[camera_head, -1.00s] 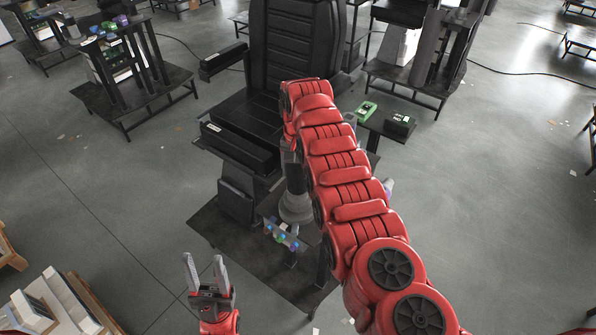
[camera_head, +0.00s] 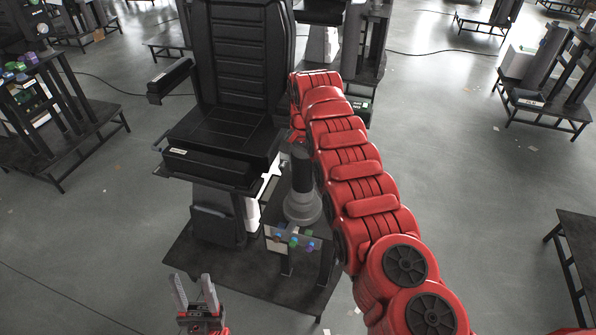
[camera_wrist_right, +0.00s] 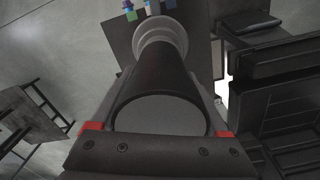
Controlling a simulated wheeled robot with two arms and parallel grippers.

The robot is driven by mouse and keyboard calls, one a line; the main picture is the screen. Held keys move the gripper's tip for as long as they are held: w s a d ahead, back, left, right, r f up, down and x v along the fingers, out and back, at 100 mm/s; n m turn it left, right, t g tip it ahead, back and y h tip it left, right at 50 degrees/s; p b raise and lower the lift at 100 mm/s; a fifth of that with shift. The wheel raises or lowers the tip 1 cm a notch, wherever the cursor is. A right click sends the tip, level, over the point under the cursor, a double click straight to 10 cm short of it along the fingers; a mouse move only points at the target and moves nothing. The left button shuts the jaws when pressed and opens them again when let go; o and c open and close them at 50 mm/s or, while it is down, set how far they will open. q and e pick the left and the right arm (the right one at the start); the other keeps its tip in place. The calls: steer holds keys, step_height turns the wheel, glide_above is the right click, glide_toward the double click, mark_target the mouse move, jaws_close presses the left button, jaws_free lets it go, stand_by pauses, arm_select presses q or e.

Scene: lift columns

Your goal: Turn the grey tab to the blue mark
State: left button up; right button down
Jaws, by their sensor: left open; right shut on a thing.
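A dark upright cylinder (camera_head: 302,172) on a flared grey round base (camera_head: 303,207) stands beside the black chair. My right gripper (camera_wrist_right: 162,78) is shut on this cylinder, a finger on each side; my red right arm hides the grip in the head view. In front of the base is a pale panel with small coloured pieces, including a blue one (camera_head: 281,235), a green one (camera_head: 293,241) and a purple one (camera_head: 309,247). I cannot make out a separate grey tab. My left gripper (camera_head: 194,290) is open and empty at the lower left.
The black chair (camera_head: 240,60) stands on a dark floor plate (camera_head: 205,258) left of the cylinder. A dark bench (camera_head: 577,235) is at the right edge. Racks (camera_head: 60,110) stand at the far left. Grey floor lies open at the lower left and right.

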steer(key=shift+m, duration=2.1)
jaws_free()
steer(key=shift+s, duration=0.1)
steer(key=shift+r, duration=0.1)
